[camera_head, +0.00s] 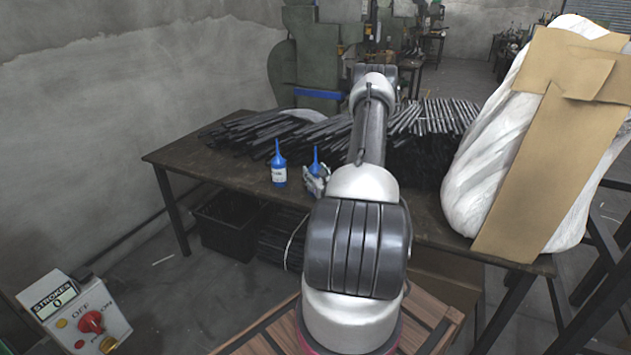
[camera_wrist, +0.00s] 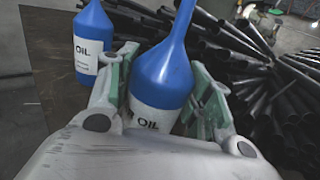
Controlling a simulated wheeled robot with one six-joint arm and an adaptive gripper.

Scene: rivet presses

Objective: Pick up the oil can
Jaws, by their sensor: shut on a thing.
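Two blue oil cans with pointed spouts and white labels are on the dark table. My gripper (camera_head: 316,185) is shut on the right-hand oil can (camera_head: 315,161). In the wrist view this can (camera_wrist: 163,78) stands between my two green-padded fingers (camera_wrist: 160,100), its OIL label partly hidden below. I cannot tell whether its base touches the table. The other oil can (camera_head: 279,166) stands upright to the left, apart from my gripper. It also shows in the wrist view (camera_wrist: 93,45), left of my left finger.
Several dark rods (camera_head: 430,125) lie piled on the table (camera_head: 205,156) behind and right of the cans. A white wrapped bundle with cardboard (camera_head: 545,150) stands at the right end. A black crate (camera_head: 228,232) is under the table. A control box (camera_head: 75,315) is at lower left.

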